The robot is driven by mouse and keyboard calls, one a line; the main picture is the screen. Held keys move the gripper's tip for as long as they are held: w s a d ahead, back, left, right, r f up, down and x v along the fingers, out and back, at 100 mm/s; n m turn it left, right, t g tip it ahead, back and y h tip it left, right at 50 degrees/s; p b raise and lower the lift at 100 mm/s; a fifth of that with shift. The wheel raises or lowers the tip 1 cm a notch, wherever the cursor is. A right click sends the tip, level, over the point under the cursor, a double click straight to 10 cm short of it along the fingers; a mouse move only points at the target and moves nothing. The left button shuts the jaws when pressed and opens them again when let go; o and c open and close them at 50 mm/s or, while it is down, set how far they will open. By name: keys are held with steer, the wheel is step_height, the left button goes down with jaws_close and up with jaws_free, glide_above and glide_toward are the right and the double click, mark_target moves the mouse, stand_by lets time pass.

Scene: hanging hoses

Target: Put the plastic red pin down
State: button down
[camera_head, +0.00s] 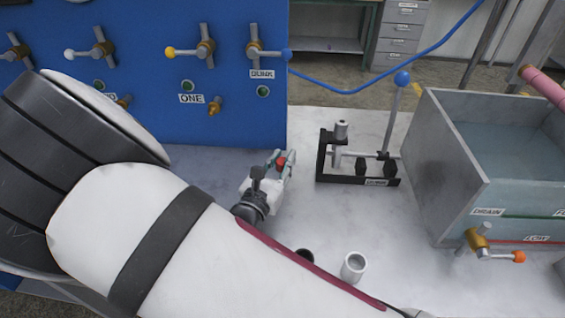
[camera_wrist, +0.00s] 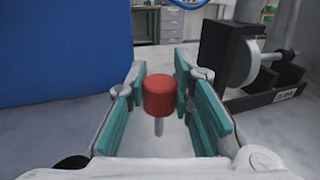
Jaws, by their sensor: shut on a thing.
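The plastic red pin (camera_wrist: 159,97) has a red cylindrical head and a thin grey shaft pointing down, and looks upright. My gripper (camera_wrist: 165,88) is shut on it, with the head between the teal-padded fingers. In the head view the pin (camera_head: 281,161) is a small red spot at the end of my gripper (camera_head: 285,158), over the bench between the blue panel and the black-framed stand. I cannot tell whether the shaft tip touches the bench.
The black-framed stand (camera_head: 358,181) with a blue-knobbed lever is to the right. A grey tank (camera_head: 459,200) with a drain valve (camera_head: 479,239) stands farther right. A blue valve panel (camera_head: 220,110) is behind. A white cup (camera_head: 353,267) stands near my arm. The bench (camera_head: 310,215) between is clear.

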mark_target(280, 172)
steer(key=shift+f, duration=1.2)
steer(key=shift+f, duration=0.15)
steer(key=c, duration=1.4)
jaws_free()
steer(key=shift+s, duration=0.15)
steer(key=v, duration=0.7)
steer(key=shift+s, duration=0.1)
steer(key=shift+r, duration=0.25)
